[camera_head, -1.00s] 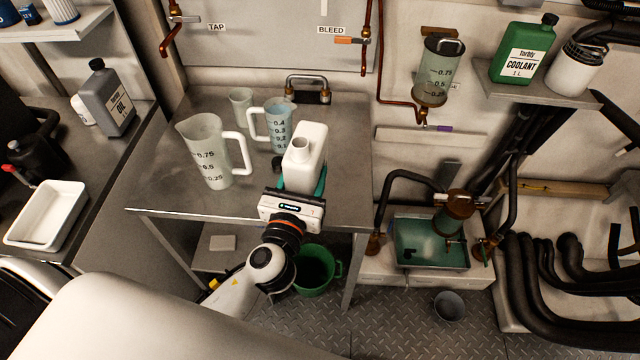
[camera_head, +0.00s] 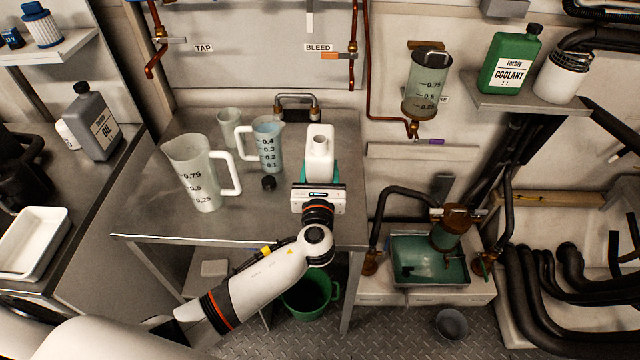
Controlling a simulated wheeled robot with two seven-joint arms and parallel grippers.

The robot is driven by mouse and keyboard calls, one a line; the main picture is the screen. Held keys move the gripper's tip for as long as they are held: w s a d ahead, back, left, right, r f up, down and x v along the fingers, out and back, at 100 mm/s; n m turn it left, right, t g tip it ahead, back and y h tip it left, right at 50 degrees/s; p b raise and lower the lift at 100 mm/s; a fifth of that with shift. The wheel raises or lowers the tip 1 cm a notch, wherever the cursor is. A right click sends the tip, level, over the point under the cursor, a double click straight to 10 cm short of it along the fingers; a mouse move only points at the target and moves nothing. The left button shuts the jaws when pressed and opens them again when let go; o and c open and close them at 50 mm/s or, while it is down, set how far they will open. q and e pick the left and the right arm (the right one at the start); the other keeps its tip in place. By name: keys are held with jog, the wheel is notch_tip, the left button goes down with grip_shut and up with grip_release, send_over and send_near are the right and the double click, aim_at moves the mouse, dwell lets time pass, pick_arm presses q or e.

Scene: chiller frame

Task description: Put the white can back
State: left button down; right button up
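The white can (camera_head: 319,150), a white jug-shaped container with an uncapped neck, is upright over the right part of the steel table (camera_head: 240,222). My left gripper (camera_head: 320,176) comes in from the lower left. Its teal fingers lie on both sides of the can's lower body, shut on it. The can's base is hidden by the gripper, so I cannot tell whether it touches the table. A black cap (camera_head: 268,182) lies on the table left of the gripper. My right gripper is not in view.
A large measuring jug (camera_head: 196,176), a smaller bluish jug (camera_head: 268,148) and a cup (camera_head: 229,122) stand left of the can. A metal handle-shaped pipe (camera_head: 296,99) is behind it. A green coolant bottle (camera_head: 509,62) stands on the right shelf. The table's right side is clear.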

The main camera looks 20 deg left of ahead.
pick_arm(q)
notch_tip(320, 180, down, 4)
jog(key=shift+r, duration=0.25)
jog(key=shift+f+b, duration=0.15)
jog(key=shift+b, duration=0.15)
jog(key=c, duration=0.5)
grip_release()
jog(key=shift+s, duration=0.1)
jog(key=b+v, duration=0.1)
jog(key=v, duration=0.9)
jog(key=shift+s+d, duration=0.1)
jog(key=shift+s, duration=0.3)
jog(key=shift+s+d, duration=0.15)
jog(key=shift+s, duration=0.4)
